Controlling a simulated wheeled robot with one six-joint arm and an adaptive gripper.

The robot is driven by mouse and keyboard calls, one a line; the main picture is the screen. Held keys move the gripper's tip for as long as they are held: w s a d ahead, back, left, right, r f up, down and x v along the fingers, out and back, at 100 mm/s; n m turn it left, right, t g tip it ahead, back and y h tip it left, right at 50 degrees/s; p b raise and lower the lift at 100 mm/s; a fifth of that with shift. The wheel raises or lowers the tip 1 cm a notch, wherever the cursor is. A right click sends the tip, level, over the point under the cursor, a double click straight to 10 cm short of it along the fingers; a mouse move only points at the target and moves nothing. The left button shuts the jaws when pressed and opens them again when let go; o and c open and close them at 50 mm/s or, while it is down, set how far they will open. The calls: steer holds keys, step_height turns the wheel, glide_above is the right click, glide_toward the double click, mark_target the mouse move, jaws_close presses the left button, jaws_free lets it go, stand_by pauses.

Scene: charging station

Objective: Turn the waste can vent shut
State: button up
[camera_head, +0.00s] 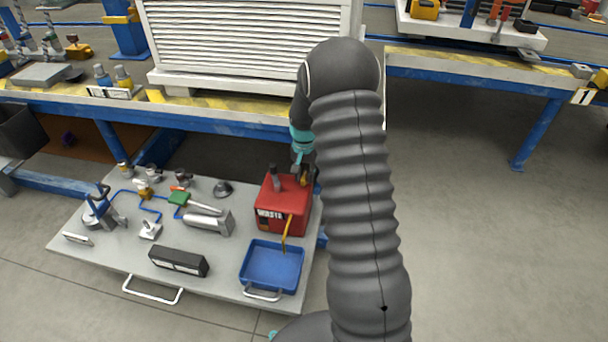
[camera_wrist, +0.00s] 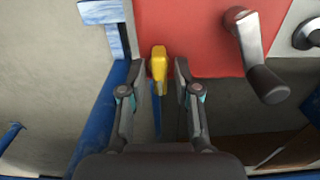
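The red waste can (camera_head: 283,207), marked with white lettering, stands at the right end of a low grey board. It also fills the top of the wrist view (camera_wrist: 190,30). A yellow tab (camera_wrist: 158,62), likely the vent handle, sits at the can's edge and points along my fingers. My gripper (camera_wrist: 157,68) is open, with one finger on each side of the yellow tab and gaps on both sides. In the head view my gripper (camera_head: 303,170) is at the can's far right corner, partly hidden by my arm.
A metal crank with a dark grip (camera_wrist: 265,80) and a round cap (camera_wrist: 308,35) are right of my fingers. A yellow spout (camera_head: 287,232) hangs above a blue tray (camera_head: 270,268). The blue-framed workbench (camera_head: 220,120) is just behind. The floor at right is clear.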

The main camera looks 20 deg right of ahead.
jaws_close()
steer(key=shift+m, duration=0.3)
steer(key=m, duration=0.3)
steer(key=shift+m, duration=0.3)
steer(key=m, duration=0.3)
steer(key=shift+m, duration=0.3)
steer(key=m, duration=0.5)
steer(key=shift+m, duration=2.5)
